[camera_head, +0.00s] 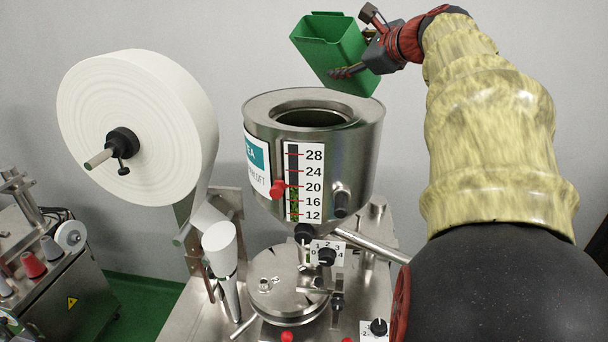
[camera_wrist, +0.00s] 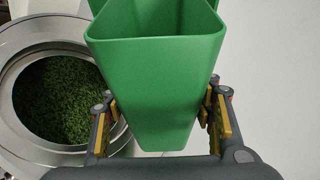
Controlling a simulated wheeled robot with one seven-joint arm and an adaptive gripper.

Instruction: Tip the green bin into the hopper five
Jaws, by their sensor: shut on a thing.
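The green bin (camera_head: 331,52) is held in the air above the back right of the metal hopper (camera_head: 362,138), tilted in the head view with its open mouth toward the upper left. My gripper (camera_head: 356,73) is shut on the bin, with one finger on its near side. In the wrist view the green bin (camera_wrist: 156,70) sits between both fingers of my gripper (camera_wrist: 160,128). The hopper (camera_wrist: 14,60) shows at the left there, with green tea leaves (camera_wrist: 58,100) inside. The bin's inside is mostly hidden.
A large white paper roll (camera_head: 150,110) stands left of the hopper. A level scale (camera_head: 303,183) marked 12 to 28 is on the hopper's front, with a red marker near 20. Knobs and a round metal plate (camera_head: 287,296) are below. Another machine (camera_head: 70,275) stands at the far left.

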